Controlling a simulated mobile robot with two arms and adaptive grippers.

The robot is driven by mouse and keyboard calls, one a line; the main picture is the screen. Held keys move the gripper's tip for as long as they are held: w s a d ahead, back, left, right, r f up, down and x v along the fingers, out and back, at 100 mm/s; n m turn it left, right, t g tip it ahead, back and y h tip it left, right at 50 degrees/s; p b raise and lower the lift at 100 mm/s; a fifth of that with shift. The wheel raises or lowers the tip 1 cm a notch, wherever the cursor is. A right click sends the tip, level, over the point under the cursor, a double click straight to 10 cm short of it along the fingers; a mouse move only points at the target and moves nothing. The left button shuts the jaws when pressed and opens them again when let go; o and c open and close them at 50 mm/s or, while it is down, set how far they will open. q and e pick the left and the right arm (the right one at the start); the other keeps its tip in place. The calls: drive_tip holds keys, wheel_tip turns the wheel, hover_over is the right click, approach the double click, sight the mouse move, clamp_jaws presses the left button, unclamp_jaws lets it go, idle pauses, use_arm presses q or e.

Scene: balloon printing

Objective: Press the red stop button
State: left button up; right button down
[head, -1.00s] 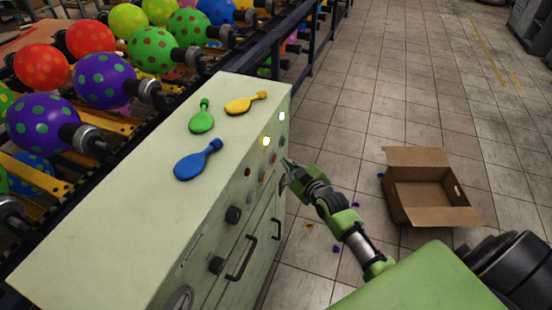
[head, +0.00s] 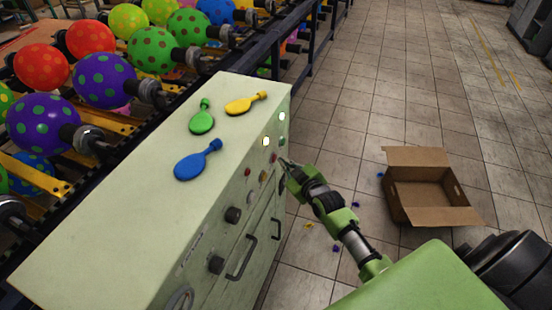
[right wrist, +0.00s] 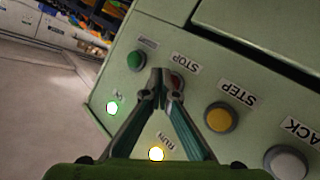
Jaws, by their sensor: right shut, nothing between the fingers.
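The red stop button (right wrist: 177,82) is on the pale green cabinet's panel, beside its STOP label (right wrist: 185,62) in the right wrist view. My right gripper (right wrist: 160,76) is shut and empty. Its fingertips overlap the left part of the red button in that view, and I cannot tell whether they touch it. In the head view my right gripper (head: 284,162) is at the front panel of the cabinet (head: 120,210), close to its small buttons. My left gripper is not in view.
A green button (right wrist: 135,60), a yellow STEP button (right wrist: 221,117) and a grey button (right wrist: 287,163) surround the stop button. The RUN light (right wrist: 156,154) is lit. Flat balloons (head: 198,160) lie on the cabinet. An open cardboard box (head: 428,190) stands on the floor.

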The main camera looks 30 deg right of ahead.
drive_tip(key=shift+w+a, duration=0.35)
drive_tip(key=shift+w, duration=0.05)
idle(0.5)
drive_tip(key=shift+s+d+p, duration=0.35)
drive_tip(key=shift+s+d, duration=0.3)
drive_tip(key=shift+s, duration=0.1)
drive_tip(key=s+d+p, duration=0.1)
drive_tip(key=s+d, duration=0.3)
drive_tip(key=shift+s+p, duration=0.3)
idle(0.3)
idle(0.4)
